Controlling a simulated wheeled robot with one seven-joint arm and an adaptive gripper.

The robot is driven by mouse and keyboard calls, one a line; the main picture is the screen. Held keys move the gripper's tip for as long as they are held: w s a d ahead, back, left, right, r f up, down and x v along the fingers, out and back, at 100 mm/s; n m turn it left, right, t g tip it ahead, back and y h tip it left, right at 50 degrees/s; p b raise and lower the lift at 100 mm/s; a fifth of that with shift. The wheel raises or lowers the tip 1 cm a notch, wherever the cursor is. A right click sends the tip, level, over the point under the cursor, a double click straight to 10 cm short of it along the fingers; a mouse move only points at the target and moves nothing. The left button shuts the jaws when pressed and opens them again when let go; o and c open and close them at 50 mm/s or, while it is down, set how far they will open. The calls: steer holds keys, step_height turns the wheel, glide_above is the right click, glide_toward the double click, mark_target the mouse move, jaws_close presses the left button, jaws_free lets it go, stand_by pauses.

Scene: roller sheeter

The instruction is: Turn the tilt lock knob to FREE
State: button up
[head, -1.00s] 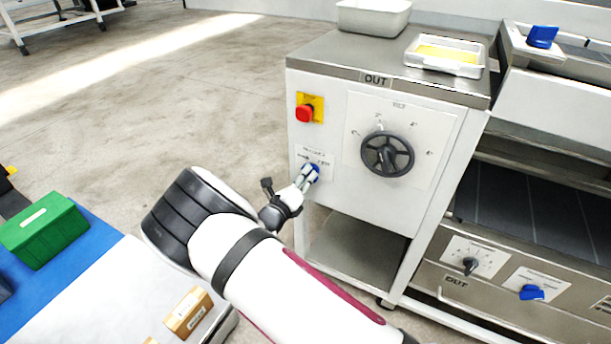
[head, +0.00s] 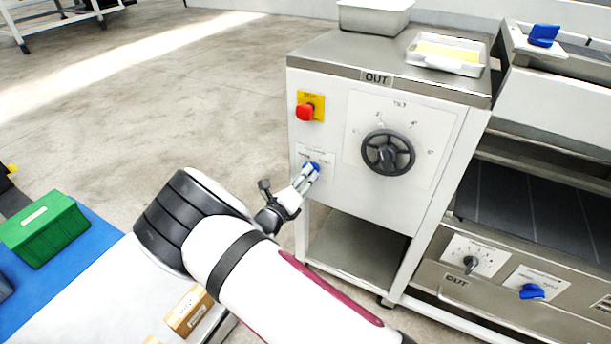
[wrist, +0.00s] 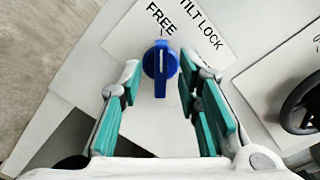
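The blue tilt lock knob (head: 314,167) is on the lower left of the white cabinet's front panel. In the wrist view the knob (wrist: 160,66) has its bar upright in the picture, one end towards the word FREE on the TILT LOCK label (wrist: 188,32). The other position's word is not visible, perhaps behind the right finger. My gripper (wrist: 163,78) is open, its teal-padded fingers on either side of the knob with gaps showing. In the head view my gripper (head: 305,178) reaches the knob from the lower left, and its fingertips partly cover it.
A red stop button (head: 305,112) on a yellow plate sits above the knob. A black handwheel (head: 388,153) is to its right, close to the right finger side. An open shelf (head: 350,252) lies below.

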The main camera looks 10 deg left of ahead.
steer(key=v, duration=1)
steer(key=shift+s, duration=0.35)
steer(key=shift+a, duration=0.1)
